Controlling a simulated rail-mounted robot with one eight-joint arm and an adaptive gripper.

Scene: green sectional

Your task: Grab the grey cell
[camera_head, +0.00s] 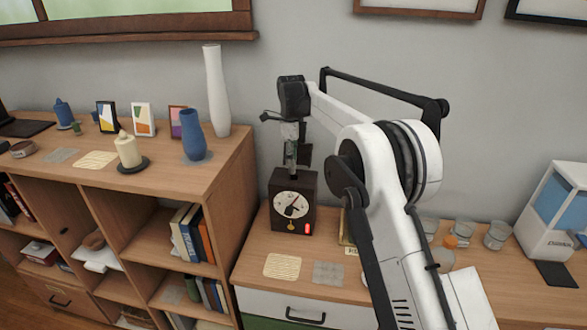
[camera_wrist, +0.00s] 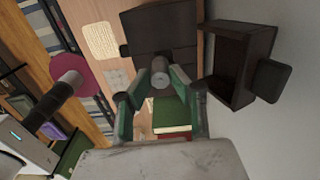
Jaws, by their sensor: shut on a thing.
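The grey cell (camera_wrist: 160,75) is a small grey cylinder between my fingers in the wrist view. My gripper (camera_wrist: 161,84) is shut on it, with a green finger on each side. In the head view my gripper (camera_head: 291,163) points down just above a dark box with a round dial (camera_head: 293,203) and a small red light. The cell cannot be made out clearly there. In the wrist view the dark box (camera_wrist: 160,30) lies just beyond the cell; whether the cell touches it is unclear.
An open dark compartment (camera_wrist: 238,62) stands beside the box in the wrist view. A blue vase (camera_head: 194,136) and a white vase (camera_head: 216,90) stand on the left shelf. Glasses (camera_head: 497,235) and a white machine (camera_head: 556,212) are on the right. Flat sheets (camera_head: 283,266) lie in front.

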